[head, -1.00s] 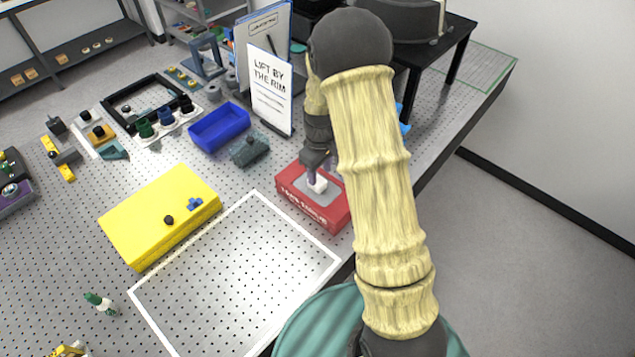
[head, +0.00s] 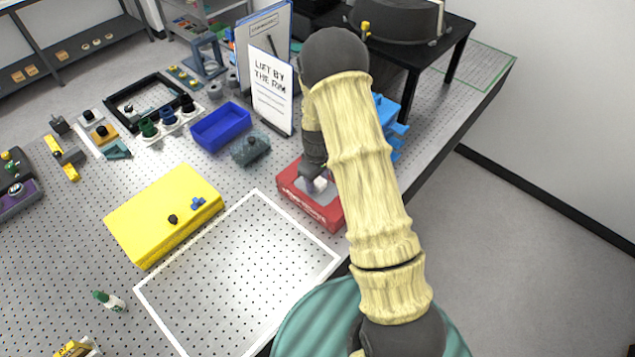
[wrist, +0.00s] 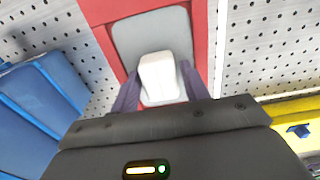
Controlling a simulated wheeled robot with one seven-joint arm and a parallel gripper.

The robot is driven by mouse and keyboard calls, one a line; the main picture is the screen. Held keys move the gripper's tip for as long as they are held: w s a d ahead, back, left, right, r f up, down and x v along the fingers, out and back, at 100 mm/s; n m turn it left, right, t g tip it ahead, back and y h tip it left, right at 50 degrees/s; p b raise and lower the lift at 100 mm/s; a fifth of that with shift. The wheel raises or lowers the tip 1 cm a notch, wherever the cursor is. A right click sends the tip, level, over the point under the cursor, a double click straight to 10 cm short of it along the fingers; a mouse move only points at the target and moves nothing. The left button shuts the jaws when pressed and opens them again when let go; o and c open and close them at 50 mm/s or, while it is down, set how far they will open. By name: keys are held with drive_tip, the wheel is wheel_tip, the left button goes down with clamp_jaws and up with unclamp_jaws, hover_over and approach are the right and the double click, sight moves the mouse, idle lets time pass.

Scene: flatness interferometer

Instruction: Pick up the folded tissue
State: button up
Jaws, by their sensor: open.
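The folded tissue (wrist: 163,77) is a small white block standing up from the grey top panel of a red box (wrist: 208,12). In the wrist view my gripper (wrist: 160,92) is open, with one dark finger on each side of the tissue. I cannot tell whether the fingers touch it. In the head view the red box (head: 318,216) stands near the right edge of the perforated table. There the tissue (head: 320,184) shows only in part beside my gripper (head: 313,178), and my arm covers the box's right side.
A yellow case (head: 150,225) with small knobs lies left of a white-outlined area (head: 235,275), which is clear. A blue bin (head: 220,128), a grey knobbed block (head: 250,149) and a standing sign (head: 271,90) are behind the box. Blue stepped parts (head: 390,120) stand to the right.

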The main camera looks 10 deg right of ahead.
sight(317, 180)
drive_tip(key=c, duration=0.7)
drive_tip(key=shift+r, duration=0.1)
wheel_tip(317, 180, up, 10)
drive_tip(key=b, duration=0.3)
drive_tip(key=o, duration=0.3)
drive_tip(key=shift+c, duration=1.4)
